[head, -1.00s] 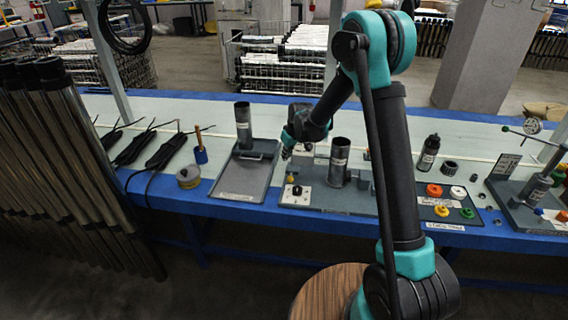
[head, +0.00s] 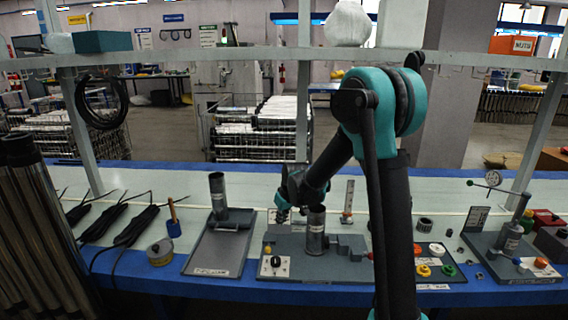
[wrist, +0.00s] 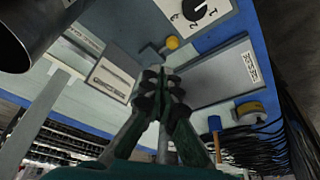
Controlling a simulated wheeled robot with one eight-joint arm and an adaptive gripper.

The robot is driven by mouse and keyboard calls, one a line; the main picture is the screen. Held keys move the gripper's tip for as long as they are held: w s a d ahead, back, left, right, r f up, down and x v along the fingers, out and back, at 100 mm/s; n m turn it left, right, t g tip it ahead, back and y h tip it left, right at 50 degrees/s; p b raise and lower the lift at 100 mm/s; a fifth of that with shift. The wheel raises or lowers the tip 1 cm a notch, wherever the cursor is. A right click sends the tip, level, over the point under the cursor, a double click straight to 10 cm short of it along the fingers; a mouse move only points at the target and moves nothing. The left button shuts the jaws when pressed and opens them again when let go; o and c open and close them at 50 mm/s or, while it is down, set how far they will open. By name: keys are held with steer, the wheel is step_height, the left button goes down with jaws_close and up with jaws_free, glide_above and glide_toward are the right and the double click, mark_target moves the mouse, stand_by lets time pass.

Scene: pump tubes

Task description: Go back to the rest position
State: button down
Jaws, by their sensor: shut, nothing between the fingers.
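My gripper (head: 283,212) is shut and empty, held above the bench's middle, just left of an upright metal tube (head: 316,235) on the grey fixture. In the wrist view my gripper (wrist: 163,75) shows its fingers together with nothing between them. The tube (wrist: 30,30) shows dark and close at the top left there. A control panel with a black dial (head: 275,262) and a yellow button (head: 267,250) is in front of my gripper; the dial also shows in the wrist view (wrist: 198,12). My arm reaches in from the right foreground.
A grey tray (head: 212,255) with a second upright tube (head: 218,195) stands to the left. A tape roll (head: 160,252) and black cables lie further left. Colored rings (head: 436,250) and a gauge stand (head: 510,238) are on the right. A shelf (head: 200,58) spans above the bench.

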steer(key=s+d+r+m+h, duration=0.1)
steer(key=s+d+r+m, duration=0.2)
steer(key=s+d, duration=1.1)
steer(key=s+d+f+m, duration=0.1)
steer(key=s+d, duration=0.3)
steer(key=s, duration=0.4)
steer(key=s+d+f+m+t+h, duration=0.1)
steer(key=s+d+f+m, duration=0.1)
steer(key=s, duration=0.6)
steer(key=shift+d+m, duration=0.5)
steer(key=shift+d, duration=0.7)
steer(key=c, duration=2.2)
jaws_free()
steer(key=shift+w, duration=0.1)
